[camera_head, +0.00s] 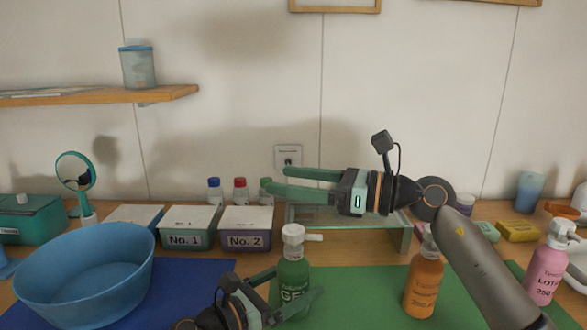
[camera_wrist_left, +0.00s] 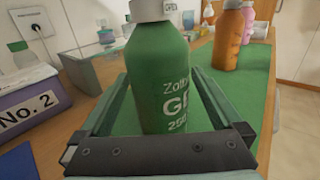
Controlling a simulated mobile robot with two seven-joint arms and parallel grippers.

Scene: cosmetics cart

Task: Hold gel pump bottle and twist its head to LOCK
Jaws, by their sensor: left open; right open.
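The gel pump bottle (camera_head: 291,273) is green with a white pump head (camera_head: 293,240) and stands upright on the green mat (camera_head: 350,292). Its label reads GEL. My left gripper (camera_head: 296,289) is low at the bottle, open, with its fingers on either side of the body. In the left wrist view the bottle (camera_wrist_left: 160,80) stands between the two open fingers (camera_wrist_left: 165,118); I cannot tell whether they touch it. My right gripper (camera_head: 276,180) is open and empty, above and slightly left of the pump head, with its fingers pointing left.
An orange bottle (camera_head: 424,286) and a pink lotion bottle (camera_head: 549,270) stand to the right. A blue basin (camera_head: 85,275) is at left. Boxes No. 1 (camera_head: 188,228) and No. 2 (camera_head: 246,228) and a glass stand (camera_head: 405,238) are behind the gel bottle.

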